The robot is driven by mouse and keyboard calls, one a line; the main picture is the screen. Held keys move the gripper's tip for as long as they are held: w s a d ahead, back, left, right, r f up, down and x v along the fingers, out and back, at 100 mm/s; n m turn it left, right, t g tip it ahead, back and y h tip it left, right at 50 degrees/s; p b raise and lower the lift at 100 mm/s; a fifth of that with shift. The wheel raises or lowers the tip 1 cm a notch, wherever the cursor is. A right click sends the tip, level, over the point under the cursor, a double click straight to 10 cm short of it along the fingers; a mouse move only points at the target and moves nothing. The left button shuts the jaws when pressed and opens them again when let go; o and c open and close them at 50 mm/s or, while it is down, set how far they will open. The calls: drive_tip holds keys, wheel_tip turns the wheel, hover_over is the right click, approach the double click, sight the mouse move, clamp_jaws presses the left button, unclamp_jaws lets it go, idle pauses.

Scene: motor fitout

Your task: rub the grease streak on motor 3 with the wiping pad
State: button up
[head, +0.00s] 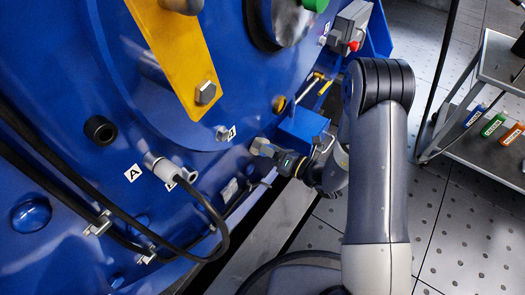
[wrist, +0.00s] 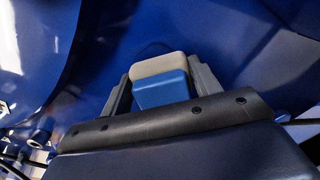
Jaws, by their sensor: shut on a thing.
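The large blue motor housing (head: 75,75) fills the left and middle of the head view, and a blue surface (wrist: 235,60) fills the wrist view. No number shows on it, so I cannot tell whether it is motor 3. My gripper (head: 270,152) is at the housing's lower right. It is shut on the wiping pad, whose blue body (wrist: 160,93) and beige face (wrist: 158,66) show between the fingers in the wrist view. The beige pad end (head: 259,145) is close to the blue surface; I cannot tell whether it touches. I cannot make out a grease streak.
A grey plug (head: 165,170) with a black cable sits by label A, left of my gripper. A yellow bar (head: 175,50) with a bolt is above. A cart (head: 485,140) with coloured items stands at right on open floor.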

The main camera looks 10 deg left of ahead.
sight(261, 155)
drive_tip(key=shift+w+d, duration=0.25)
drive_tip(key=shift+w, duration=0.45)
drive_tip(key=shift+w+d, duration=0.25)
drive_tip(key=shift+w, duration=0.4)
drive_tip(key=shift+w+d, duration=0.25)
drive_tip(key=shift+w, duration=0.45)
drive_tip(key=shift+s+a, duration=0.45)
drive_tip(key=shift+s, duration=0.75)
drive_tip(key=shift+s+a, duration=0.5)
drive_tip(key=shift+s, duration=0.65)
drive_tip(key=shift+s+a, duration=0.45)
drive_tip(key=shift+s, duration=0.75)
drive_tip(key=shift+d, duration=0.1)
drive_tip(key=shift+b+v, duration=0.45)
drive_tip(key=shift+v, duration=2.55)
drive_tip(key=shift+w, duration=0.1)
drive_tip(key=shift+v, duration=1.55)
